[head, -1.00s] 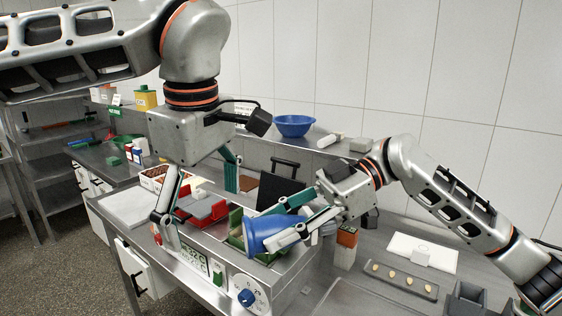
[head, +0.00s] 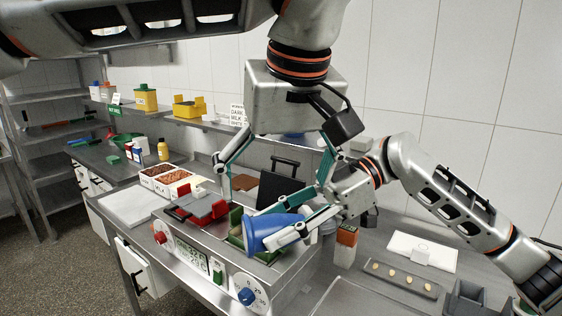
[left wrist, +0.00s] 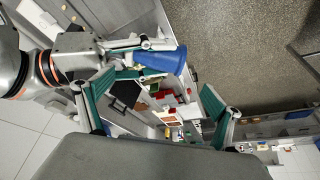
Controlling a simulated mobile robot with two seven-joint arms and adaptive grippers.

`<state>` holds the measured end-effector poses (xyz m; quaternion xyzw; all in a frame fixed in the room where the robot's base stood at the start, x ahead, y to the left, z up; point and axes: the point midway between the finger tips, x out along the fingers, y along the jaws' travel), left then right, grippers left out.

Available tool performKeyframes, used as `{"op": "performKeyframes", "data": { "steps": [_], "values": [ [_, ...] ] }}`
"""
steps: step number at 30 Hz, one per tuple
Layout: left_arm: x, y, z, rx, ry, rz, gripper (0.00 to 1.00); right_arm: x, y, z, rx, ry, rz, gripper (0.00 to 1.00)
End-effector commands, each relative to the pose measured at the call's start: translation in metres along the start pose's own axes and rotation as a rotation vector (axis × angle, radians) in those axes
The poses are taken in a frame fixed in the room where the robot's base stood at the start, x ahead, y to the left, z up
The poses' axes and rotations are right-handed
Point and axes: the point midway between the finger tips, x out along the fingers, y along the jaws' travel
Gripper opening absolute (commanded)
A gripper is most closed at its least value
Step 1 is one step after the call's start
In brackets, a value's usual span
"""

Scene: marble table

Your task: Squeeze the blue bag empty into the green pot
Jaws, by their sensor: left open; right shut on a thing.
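The blue bag (head: 272,231) is held tilted in my right gripper (head: 287,219), its wide end toward the left. It also shows in the left wrist view (left wrist: 160,60). The green pot (head: 235,240) is at the bag's left end, partly hidden by it; I cannot tell whether the bag's mouth is over it. My left gripper (head: 275,188) is open and empty, above and behind the bag, with its fingers spread wide. In the left wrist view, its teal fingers (left wrist: 160,110) frame the counter, with the bag beyond them.
A machine with a blue dial (head: 246,296) and a display stands at the counter's front. A dark upright panel (head: 272,188) stands behind. A tray with pale pieces (head: 400,281) lies at right.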

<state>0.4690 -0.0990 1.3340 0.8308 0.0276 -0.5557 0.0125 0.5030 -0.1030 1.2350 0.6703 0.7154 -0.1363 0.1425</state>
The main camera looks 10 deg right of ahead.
Motion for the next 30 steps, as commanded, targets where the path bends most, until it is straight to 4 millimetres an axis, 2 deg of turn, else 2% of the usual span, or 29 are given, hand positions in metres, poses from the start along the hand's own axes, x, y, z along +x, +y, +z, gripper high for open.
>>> {"op": "performKeyframes", "data": {
  "steps": [6,12,18,26,30],
  "values": [
    [0.039,0.000,0.001,0.001,-0.005,0.001,0.92,0.000,0.000,0.000,0.000,0.001,0.000,0.29],
    [0.063,0.000,0.001,-0.001,-0.002,0.001,0.92,0.000,0.000,0.000,0.000,0.001,0.000,0.29],
    [0.073,0.000,0.000,-0.001,0.000,0.000,0.92,0.000,0.000,-0.001,-0.001,0.001,0.000,0.29],
    [0.074,0.000,0.000,-0.002,0.000,-0.001,0.92,-0.001,0.000,-0.001,-0.001,0.002,0.000,0.29],
    [0.074,-0.001,0.000,-0.003,0.000,-0.002,0.59,-0.001,0.000,-0.002,-0.001,0.002,0.000,0.29]
  ]
}}
